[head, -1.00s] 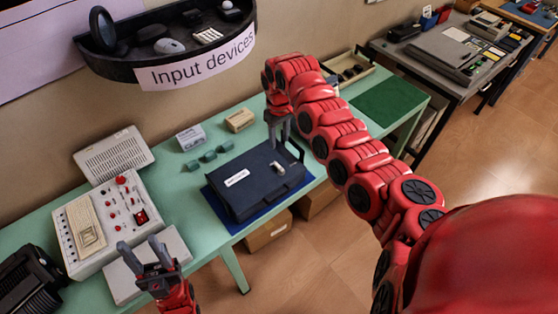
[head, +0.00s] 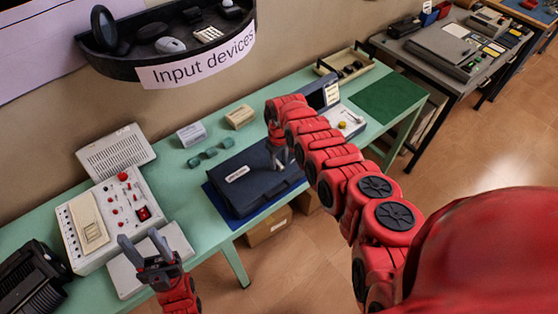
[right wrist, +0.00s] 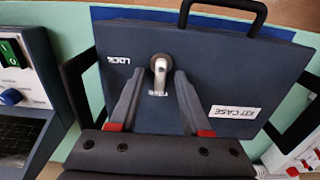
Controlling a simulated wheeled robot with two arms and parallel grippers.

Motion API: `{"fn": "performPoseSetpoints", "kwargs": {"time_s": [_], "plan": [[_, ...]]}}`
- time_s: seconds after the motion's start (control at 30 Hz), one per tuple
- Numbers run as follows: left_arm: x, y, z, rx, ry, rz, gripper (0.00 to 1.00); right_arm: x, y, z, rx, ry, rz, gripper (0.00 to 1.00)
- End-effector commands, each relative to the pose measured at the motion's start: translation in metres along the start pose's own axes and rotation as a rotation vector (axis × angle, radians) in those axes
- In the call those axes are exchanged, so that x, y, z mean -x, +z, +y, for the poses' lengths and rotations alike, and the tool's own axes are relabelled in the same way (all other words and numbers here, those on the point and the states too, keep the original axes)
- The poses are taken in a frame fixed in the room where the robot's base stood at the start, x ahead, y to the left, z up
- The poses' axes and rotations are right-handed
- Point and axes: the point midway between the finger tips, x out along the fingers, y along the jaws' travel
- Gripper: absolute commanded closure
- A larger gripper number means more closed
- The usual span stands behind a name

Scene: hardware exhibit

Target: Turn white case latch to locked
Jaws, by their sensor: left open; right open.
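The dark blue case (head: 245,190) lies shut on the green table, on a blue mat (head: 213,199). In the right wrist view its lid (right wrist: 225,65) carries a pale latch lever (right wrist: 160,68) on a round pivot. The lever points toward the word beneath it, partly hidden, apparently "FREE"; "LOCK" (right wrist: 118,60) is printed to its left. My right gripper (right wrist: 158,80) is open, with one fingertip on each side of the lever; contact cannot be told. In the head view my right gripper (head: 277,155) hides the latch. My left gripper (head: 140,241) is open and empty, away from the case.
A white control panel (head: 75,240) and a flat pale box (head: 182,243) stand left of the case. Small teal pieces (head: 210,153) and small boxes (head: 240,116) lie behind it. A device with a screen (head: 325,95) stands right. A shelf (head: 100,62) hangs above.

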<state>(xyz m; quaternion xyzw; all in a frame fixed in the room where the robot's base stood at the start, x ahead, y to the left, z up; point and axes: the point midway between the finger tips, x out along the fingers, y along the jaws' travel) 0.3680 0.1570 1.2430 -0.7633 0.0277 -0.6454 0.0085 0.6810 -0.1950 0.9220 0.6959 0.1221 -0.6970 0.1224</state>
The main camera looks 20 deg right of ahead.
Motion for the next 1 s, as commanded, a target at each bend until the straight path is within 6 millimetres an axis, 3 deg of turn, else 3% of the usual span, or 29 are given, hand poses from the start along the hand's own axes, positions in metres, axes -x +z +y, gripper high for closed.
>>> {"fn": "performPoseSetpoints", "kwargs": {"time_s": [0.13, 0.4, 1.0], "plan": [[-0.0002, 0.0000, 0.0000, 0.000, 0.000, 0.000, 0.50, 0.0005, -0.0003, -0.0001, 0.000, 0.000, 0.001, 0.53], [-0.0002, -0.0001, 0.0000, 0.000, 0.000, 0.000, 0.50, 0.0006, -0.0004, -0.0002, 0.001, 0.000, 0.001, 1.00], [0.0012, 0.0002, 0.0001, 0.000, 0.000, 0.000, 0.50, 0.0005, -0.0017, 0.0009, -0.077, 0.001, 0.006, 1.00]]}}
